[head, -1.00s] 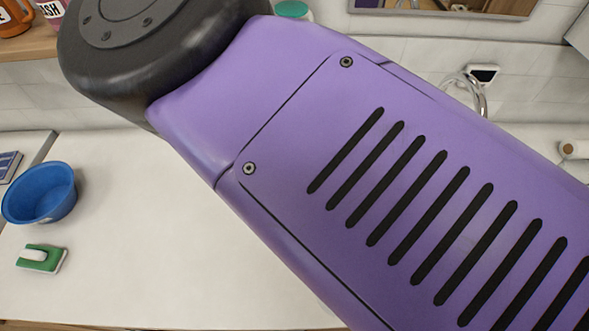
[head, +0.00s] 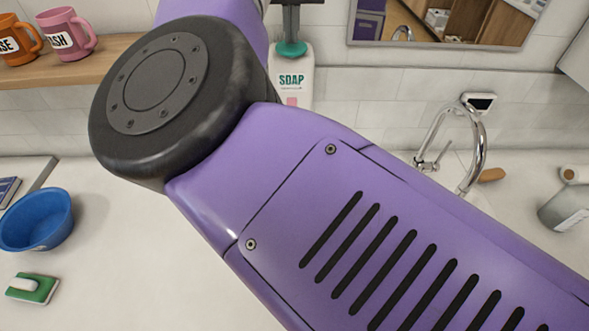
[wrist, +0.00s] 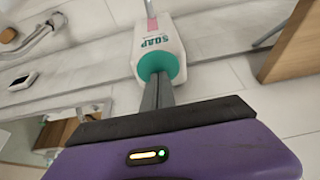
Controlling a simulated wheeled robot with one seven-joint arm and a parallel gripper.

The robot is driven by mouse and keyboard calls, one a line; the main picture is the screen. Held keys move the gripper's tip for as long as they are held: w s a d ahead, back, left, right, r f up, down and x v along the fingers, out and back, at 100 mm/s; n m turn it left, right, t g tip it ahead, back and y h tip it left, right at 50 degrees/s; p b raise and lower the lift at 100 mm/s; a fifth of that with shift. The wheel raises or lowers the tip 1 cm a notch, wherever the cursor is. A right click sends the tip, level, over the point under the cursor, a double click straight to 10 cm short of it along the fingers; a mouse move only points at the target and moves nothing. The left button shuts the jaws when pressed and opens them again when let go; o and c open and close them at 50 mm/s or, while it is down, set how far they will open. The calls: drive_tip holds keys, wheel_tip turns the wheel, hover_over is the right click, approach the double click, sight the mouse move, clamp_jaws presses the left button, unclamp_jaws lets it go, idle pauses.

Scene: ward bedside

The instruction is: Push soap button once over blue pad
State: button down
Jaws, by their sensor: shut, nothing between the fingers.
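The white soap bottle (head: 305,85) stands upright near the back wall, with a green SOAP label and a teal top (head: 291,50). My arm hides its lower part in the head view. My gripper (head: 290,38) is shut and empty, its dark fingers pointing down at the teal top. In the wrist view the closed fingertips (wrist: 158,78) overlap the teal top (wrist: 158,63) of the bottle (wrist: 150,25). They look at or very near it; I cannot tell if they touch. No blue pad shows in either view.
A blue bowl (head: 38,222) and a green and white sponge (head: 34,288) lie at left. Mugs (head: 68,32) stand on a wooden shelf (head: 100,62). A tap (head: 478,145) and a grey bottle (head: 567,208) are at right. A mirror (head: 450,22) hangs behind.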

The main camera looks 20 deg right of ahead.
drive_tip(key=shift+f, duration=0.25)
drive_tip(key=shift+r, duration=0.15)
drive_tip(key=shift+r+p, duration=1.05)
drive_tip(key=shift+r, duration=0.3)
wheel_tip(320, 180, up, 6)
idle(0.5)
idle(0.4)
